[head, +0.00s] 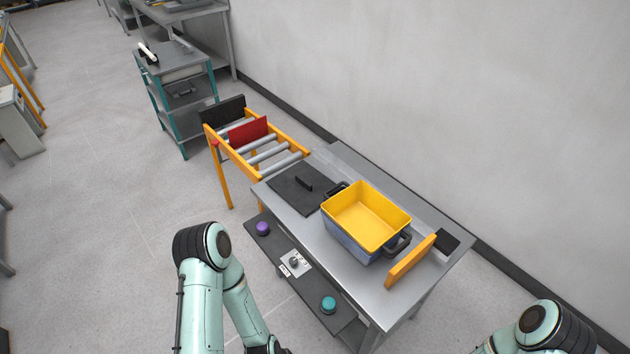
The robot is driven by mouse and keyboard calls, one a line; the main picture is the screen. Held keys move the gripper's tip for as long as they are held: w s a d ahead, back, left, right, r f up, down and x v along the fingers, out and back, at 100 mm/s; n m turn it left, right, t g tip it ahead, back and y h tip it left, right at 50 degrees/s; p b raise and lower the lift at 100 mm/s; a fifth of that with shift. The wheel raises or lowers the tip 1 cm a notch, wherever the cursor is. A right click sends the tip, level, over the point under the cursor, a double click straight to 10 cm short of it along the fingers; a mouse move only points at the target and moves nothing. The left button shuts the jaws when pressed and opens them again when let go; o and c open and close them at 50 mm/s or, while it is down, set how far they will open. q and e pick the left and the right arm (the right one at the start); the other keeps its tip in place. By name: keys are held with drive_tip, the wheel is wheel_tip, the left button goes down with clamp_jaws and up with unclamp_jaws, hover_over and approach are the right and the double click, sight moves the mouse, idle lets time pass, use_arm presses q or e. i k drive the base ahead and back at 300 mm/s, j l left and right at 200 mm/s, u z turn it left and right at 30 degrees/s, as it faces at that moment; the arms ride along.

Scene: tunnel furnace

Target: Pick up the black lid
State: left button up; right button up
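The black lid (292,193) lies flat on the left part of the grey metal table (330,262), with a dark raised handle (304,183) on top. A box (365,222) with a yellow inside and blue-grey outside stands just right of the lid and looks empty. My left arm comes in at the bottom, left of the table. Its gripper (265,347) is low at the bottom edge, apart from the lid, mostly cut off. My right arm shows at the bottom right corner, and its gripper is out of frame.
An orange bar (411,261) and a small black pad (447,242) are at the table's right end. A roller conveyor (268,152) with a red panel (248,131) adjoins the left end. The lower shelf holds a purple knob (263,228) and a teal knob (328,304). Floor left of the table is clear.

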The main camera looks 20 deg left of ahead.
sight(301, 185)
drive_tip(key=j+z, duration=0.45)
drive_tip(key=j, duration=0.6)
drive_tip(key=j+z, duration=0.15)
drive_tip(key=j, duration=0.9)
drive_tip(key=k+j+z, duration=0.1)
drive_tip(key=j, duration=1)
